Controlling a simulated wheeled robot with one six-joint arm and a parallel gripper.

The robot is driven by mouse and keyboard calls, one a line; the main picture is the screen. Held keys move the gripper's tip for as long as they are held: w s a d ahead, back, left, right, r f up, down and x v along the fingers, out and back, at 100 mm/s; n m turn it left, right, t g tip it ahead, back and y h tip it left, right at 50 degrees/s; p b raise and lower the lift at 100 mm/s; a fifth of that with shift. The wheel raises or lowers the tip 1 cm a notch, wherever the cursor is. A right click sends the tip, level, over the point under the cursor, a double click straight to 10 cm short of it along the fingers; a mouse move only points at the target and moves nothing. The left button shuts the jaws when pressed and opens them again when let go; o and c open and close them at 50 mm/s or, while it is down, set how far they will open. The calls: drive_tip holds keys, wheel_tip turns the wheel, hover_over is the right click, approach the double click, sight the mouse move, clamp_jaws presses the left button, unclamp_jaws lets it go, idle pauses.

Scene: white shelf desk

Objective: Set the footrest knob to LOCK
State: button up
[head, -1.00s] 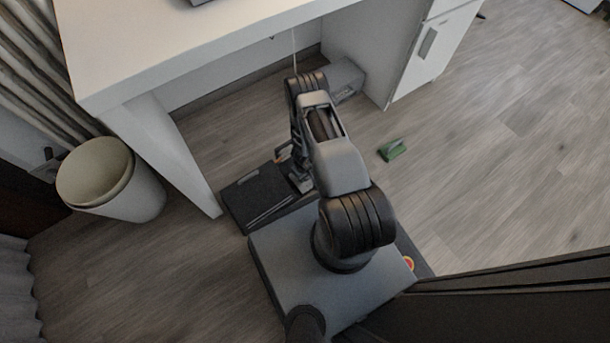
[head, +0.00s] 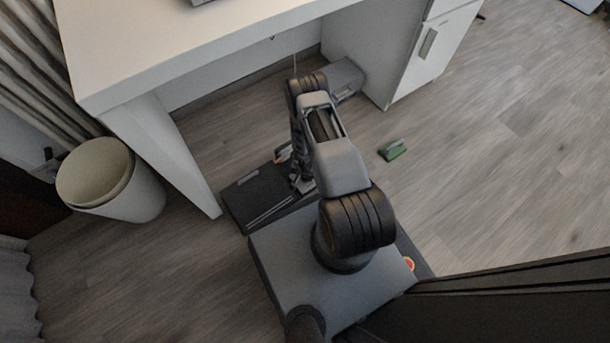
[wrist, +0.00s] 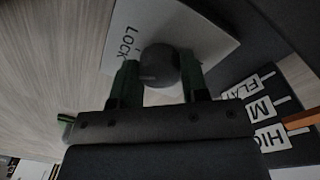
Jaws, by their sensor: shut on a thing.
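The footrest (head: 258,192) is a low black slab on the floor under the desk, in front of my base. In the wrist view its dark round knob (wrist: 160,66) sits on a white label plate (wrist: 200,32). The word LOCK (wrist: 127,40) is printed up and left of the knob. My gripper (wrist: 160,82) has its two green-tipped fingers on either side of the knob and is shut on it. The knob's pointer mark cannot be made out, so its setting is unclear. In the head view my arm hides the knob.
Beside the knob plate are FLAT, M and HIGH labels (wrist: 258,108) and an orange pointer (wrist: 304,120). A green object (head: 392,150) lies on the floor to the right. A white bin (head: 115,185) stands left of the desk leg (head: 160,150). The right-hand floor is mostly clear.

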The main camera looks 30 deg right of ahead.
drive_tip(key=m, duration=0.5)
drive_tip(key=shift+m, duration=0.3)
idle(0.4)
drive_tip(key=o, duration=0.9)
drive_tip(key=r+p, duration=0.8)
drive_tip(key=r, duration=0.1)
drive_tip(key=r+p, duration=0.5)
drive_tip(key=shift+w+a, duration=0.1)
drive_tip(key=shift+w, duration=0.2)
drive_tip(key=shift+f, duration=0.15)
